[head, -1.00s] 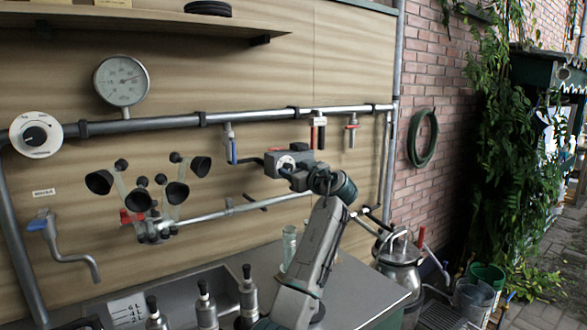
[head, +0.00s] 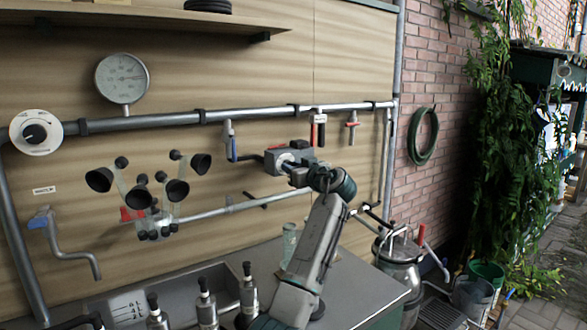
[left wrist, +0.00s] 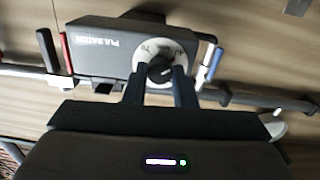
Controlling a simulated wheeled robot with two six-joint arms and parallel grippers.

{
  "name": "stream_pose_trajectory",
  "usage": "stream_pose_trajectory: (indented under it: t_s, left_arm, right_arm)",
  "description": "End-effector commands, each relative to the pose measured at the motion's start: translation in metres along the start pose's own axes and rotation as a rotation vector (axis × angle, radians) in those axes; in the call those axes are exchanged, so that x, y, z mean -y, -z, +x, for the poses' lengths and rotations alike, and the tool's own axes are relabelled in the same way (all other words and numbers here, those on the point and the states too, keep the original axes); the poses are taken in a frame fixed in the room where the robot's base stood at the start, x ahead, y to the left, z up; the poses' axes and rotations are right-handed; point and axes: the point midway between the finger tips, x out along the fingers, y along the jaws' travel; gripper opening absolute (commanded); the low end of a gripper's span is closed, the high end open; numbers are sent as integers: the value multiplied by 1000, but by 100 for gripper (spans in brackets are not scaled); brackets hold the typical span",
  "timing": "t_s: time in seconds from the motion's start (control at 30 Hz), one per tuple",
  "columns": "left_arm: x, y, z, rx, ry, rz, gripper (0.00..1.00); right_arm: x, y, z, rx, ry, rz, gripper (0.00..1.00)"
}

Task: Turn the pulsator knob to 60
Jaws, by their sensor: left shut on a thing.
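The pulsator is a grey box (head: 275,160) on the pipe against the wood wall, right of centre in the head view. In the left wrist view the box (left wrist: 98,50) shows upside down, with the word PULSATOR on it. Its white dial face (left wrist: 178,44) carries a dark round knob (left wrist: 160,69) with a light pointer mark. My left gripper (left wrist: 160,78) has its two fingers on either side of the knob and is shut on it. In the head view the left gripper (head: 294,168) covers the knob. My right gripper is not in view.
Red-handled and blue-handled taps hang from the pipe (head: 168,121) beside the pulsator. A pressure gauge (head: 122,78) and another white dial (head: 36,132) are at left. A teat-cup cluster (head: 150,195) hangs on the wall. A metal can (head: 400,262) stands at right.

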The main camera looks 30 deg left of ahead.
Motion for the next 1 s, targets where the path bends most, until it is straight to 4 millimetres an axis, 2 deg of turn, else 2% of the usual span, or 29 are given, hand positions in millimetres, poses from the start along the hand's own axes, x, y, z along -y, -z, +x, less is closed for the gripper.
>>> stream_pose_trajectory:
  t_s: [0.2,0.47,1.0]
  left_arm:
    - [0,0,0,4,0,168,1]
    - [0,1,0,9,1,416,1]
    - [0,3,0,18,2,930,1]
  right_arm:
    - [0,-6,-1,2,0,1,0]
    - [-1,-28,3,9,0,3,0]
    - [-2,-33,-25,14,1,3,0]
